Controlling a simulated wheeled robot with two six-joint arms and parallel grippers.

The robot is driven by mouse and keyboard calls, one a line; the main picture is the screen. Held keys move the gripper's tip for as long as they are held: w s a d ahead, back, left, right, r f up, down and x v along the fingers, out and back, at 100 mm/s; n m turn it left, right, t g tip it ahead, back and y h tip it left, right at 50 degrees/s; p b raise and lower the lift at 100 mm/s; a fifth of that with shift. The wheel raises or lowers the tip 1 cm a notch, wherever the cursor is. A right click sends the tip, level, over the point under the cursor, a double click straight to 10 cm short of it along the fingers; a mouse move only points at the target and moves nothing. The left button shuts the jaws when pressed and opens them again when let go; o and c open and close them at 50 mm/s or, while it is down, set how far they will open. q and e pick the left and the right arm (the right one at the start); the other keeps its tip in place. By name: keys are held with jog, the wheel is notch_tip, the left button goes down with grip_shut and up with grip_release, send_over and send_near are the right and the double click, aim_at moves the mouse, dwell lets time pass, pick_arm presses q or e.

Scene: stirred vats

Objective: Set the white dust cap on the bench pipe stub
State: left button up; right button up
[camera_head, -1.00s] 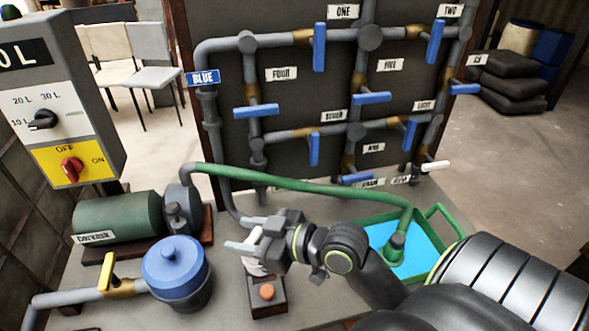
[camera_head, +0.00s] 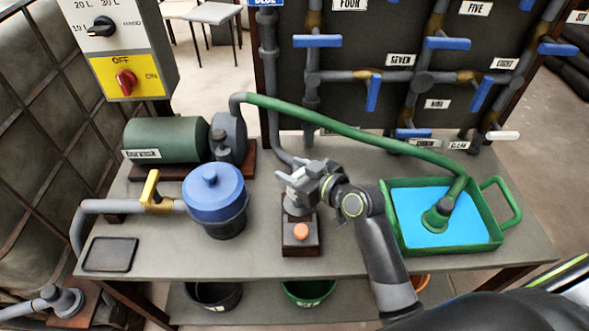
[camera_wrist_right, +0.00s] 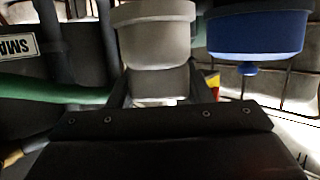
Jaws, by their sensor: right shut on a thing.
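My right gripper (camera_head: 306,182) is shut on the white dust cap (camera_head: 297,173), over the small dark block with an orange button (camera_head: 301,232). In the right wrist view, which looks upside down, a pale, cup-shaped piece (camera_wrist_right: 157,50) with a wider rim sits between the fingers, partly hidden by the gripper body. In the head view a pale grey round part shows just under the fingers, at the back of the block. The gripper covers much of it; I cannot tell where cap ends and stub begins, or whether they touch. My left gripper is not in view.
A blue-lidded pot (camera_head: 214,195) stands left of the block, close to the gripper. A green hose (camera_head: 350,133) arches behind it from the pump (camera_head: 168,139) to a green tray (camera_head: 466,241) of blue liquid. A valve panel (camera_head: 395,60) stands behind.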

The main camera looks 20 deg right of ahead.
notch_tip(320, 180, down, 3)
jog(key=shift+f+b, duration=0.15)
jog(key=shift+b, duration=1)
jog(key=shift+f, duration=0.25)
jog(key=shift+r, duration=0.1)
jog(key=shift+f+b, duration=0.55)
jog(key=shift+f, duration=0.15)
jog(key=o, duration=0.7)
jog(key=shift+s, duration=0.1)
